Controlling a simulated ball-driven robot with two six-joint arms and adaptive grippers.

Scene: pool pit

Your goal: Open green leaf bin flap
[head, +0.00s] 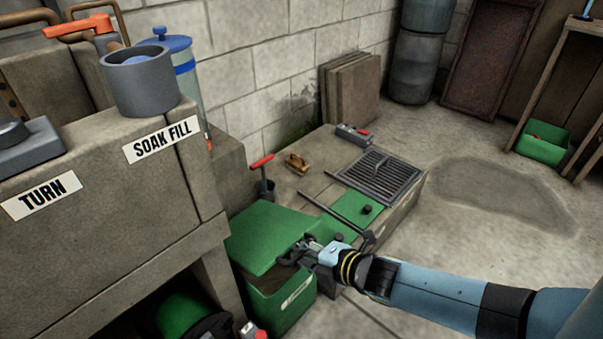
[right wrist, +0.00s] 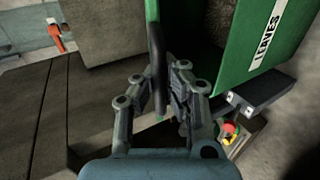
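The green leaf bin (head: 283,304) stands on the floor beside the concrete bench in the head view. Its green flap (head: 262,236) is tilted up, with a dark opening showing under its near edge. In the right wrist view the bin front (right wrist: 252,75) carries a LEAVES label, and the flap (right wrist: 157,60) shows nearly edge-on. My right gripper (head: 303,250) is at the flap's right edge. In the right wrist view its fingers (right wrist: 160,88) lie on both sides of the flap edge and appear closed on it. My left gripper is not in view.
The concrete bench (head: 110,225) rises at the left of the bin. A low block with a drain grate (head: 376,177) and a green plate (head: 355,209) lies behind. A grey box with a red button (right wrist: 231,131) sits close to the bin. Open floor is at right.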

